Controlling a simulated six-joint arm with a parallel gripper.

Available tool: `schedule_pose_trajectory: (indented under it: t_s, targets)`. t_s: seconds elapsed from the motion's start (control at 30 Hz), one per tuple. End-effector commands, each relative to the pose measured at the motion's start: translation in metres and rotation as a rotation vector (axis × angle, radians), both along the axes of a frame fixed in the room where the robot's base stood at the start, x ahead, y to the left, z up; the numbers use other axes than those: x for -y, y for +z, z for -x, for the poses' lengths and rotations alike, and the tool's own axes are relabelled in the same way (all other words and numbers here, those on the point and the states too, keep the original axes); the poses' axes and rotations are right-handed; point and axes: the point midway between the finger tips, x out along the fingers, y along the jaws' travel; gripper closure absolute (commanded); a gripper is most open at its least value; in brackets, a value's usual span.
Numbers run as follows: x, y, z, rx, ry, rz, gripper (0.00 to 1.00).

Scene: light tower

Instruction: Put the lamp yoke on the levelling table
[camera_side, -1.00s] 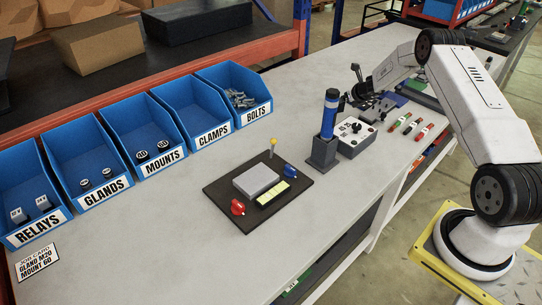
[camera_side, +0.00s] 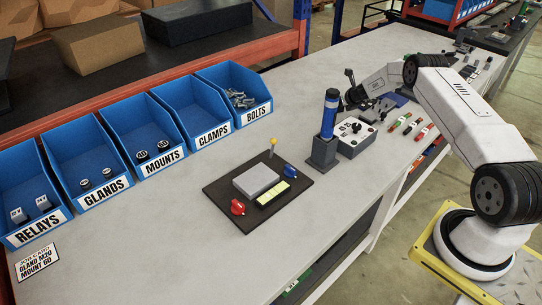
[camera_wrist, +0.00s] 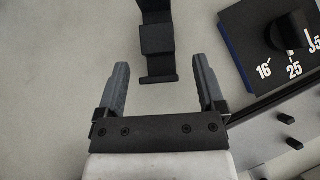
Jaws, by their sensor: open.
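The levelling table appears to be the dark square plate (camera_side: 228,203) in the side view. It carries a grey block, a red knob, a blue knob, a yellow-green strip and a yellow-tipped pin. In the wrist view a black stepped bracket (camera_wrist: 157,38), which looks like the lamp yoke, lies between and beyond my fingertips. My gripper (camera_wrist: 160,64) is open, with one finger on each side of the bracket's near end and visible gaps.
A blue cylinder (camera_side: 329,115) in a dark holder and a light box with a black knob (camera_side: 356,127) stand between my gripper and the plate. A dark dial panel (camera_wrist: 270,42) is close at right in the wrist view.

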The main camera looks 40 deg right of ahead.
Motion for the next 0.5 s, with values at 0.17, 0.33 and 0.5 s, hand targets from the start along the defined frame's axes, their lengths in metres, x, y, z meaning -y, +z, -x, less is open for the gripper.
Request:
schedule_pose_trajectory:
  t_s: [0.17, 0.33, 0.5]
  targets:
    - [0.0, 0.0001, -0.0001, 0.0, 0.001, 0.001, 0.12]
    - [0.0001, 0.0002, 0.0, 0.0, 0.001, 0.001, 0.12]
    - [0.0002, 0.0004, 0.0, 0.0, 0.001, 0.001, 0.31]
